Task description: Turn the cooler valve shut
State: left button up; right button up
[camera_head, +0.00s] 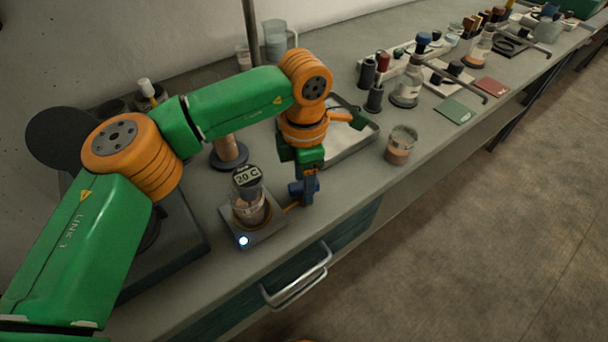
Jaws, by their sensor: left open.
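My left gripper (304,192) points down at the bench, just right of a small grey heater plate (265,233). It is open, and its tips are small and partly hidden. A blue part shows at its end; I cannot tell whether this is the gripper or a valve handle. A thin orange piece lies between it and the plate. I cannot pick out the cooler valve for certain. My right gripper is not in view.
A metal tray (348,148) lies behind my left wrist. A beaker of brown liquid (400,146) stands right of it, near the front edge. Bottles, including a blue-capped one (408,88), fill the far bench. A drawer handle (297,279) juts out below the edge.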

pick_arm(q)
jog(key=shift+w+f, duration=0.15)
jog(key=shift+w, duration=0.1)
jog(key=shift+s, duration=0.2)
jog(key=c, duration=0.6)
grip_shut()
jog(key=shift+m, duration=0.3)
jog(key=m, duration=0.3)
jog(key=shift+w+b, duration=0.1)
jog(key=shift+b, duration=0.25)
jog(key=m, duration=0.3)
jog(key=shift+m, duration=0.3)
jog(key=m, duration=0.6)
jog(key=shift+m, duration=0.4)
